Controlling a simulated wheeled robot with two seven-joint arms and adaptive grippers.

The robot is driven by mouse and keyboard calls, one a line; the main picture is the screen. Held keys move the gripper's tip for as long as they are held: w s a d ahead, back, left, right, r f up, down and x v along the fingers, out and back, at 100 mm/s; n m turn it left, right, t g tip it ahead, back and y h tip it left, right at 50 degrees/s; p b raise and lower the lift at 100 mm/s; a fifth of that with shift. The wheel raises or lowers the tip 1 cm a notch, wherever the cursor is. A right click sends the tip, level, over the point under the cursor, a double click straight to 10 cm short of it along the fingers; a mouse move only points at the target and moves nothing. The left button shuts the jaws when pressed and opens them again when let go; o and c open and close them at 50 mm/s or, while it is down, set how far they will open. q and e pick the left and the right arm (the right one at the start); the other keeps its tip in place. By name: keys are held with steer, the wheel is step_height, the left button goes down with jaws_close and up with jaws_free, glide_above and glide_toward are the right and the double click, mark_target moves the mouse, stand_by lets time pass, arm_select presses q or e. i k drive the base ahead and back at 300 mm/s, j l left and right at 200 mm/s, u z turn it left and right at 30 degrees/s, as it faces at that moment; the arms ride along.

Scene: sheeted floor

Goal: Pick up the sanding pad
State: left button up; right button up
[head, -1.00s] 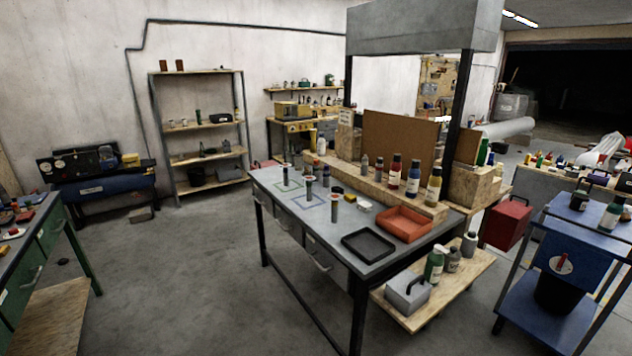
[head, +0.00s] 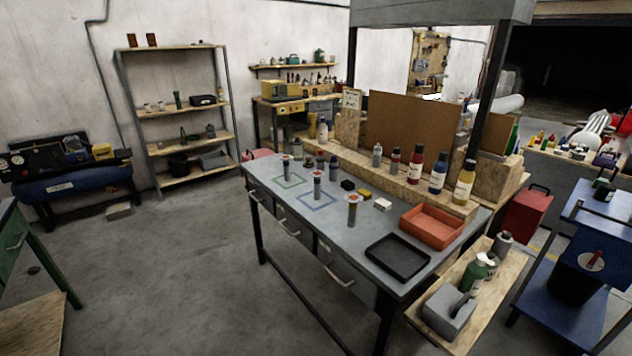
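No item is clearly recognisable as the sanding pad. Three small blocks lie in a row on the grey workbench (head: 335,240): a black block (head: 348,185), a yellow block (head: 365,194) and a white block (head: 383,204). Any of them could be the pad; they are too small to tell. Neither of my grippers is in view.
Upright grey cylinders (head: 353,210), an orange tray (head: 432,226) and a black tray (head: 397,258) share the bench. Bottles (head: 414,165) line the wooden ledge behind. A blue cart (head: 570,270) stands right, a green bench (head: 30,240) left. Floor in front is clear.

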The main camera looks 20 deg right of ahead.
mark_target(346, 184)
steer(key=i+u, duration=0.3)
steer(key=i, duration=0.5)
steer(key=i+j+z, duration=0.25)
steer(key=i, duration=0.55)
steer(key=i+z, duration=0.3)
steer(key=z, duration=0.15)
steer(key=i+j+z, duration=0.25)
steer(key=z, duration=0.2)
steer(key=i+j+z, duration=0.25)
steer(key=z, duration=0.2)
steer(key=i+j+z, duration=0.2)
steer(key=j+z, duration=0.2)
steer(key=i+j+z, duration=0.25)
steer(key=j+z, duration=0.2)
steer(key=j, duration=0.2)
steer(key=j+z, duration=0.25)
steer(key=j, duration=0.15)
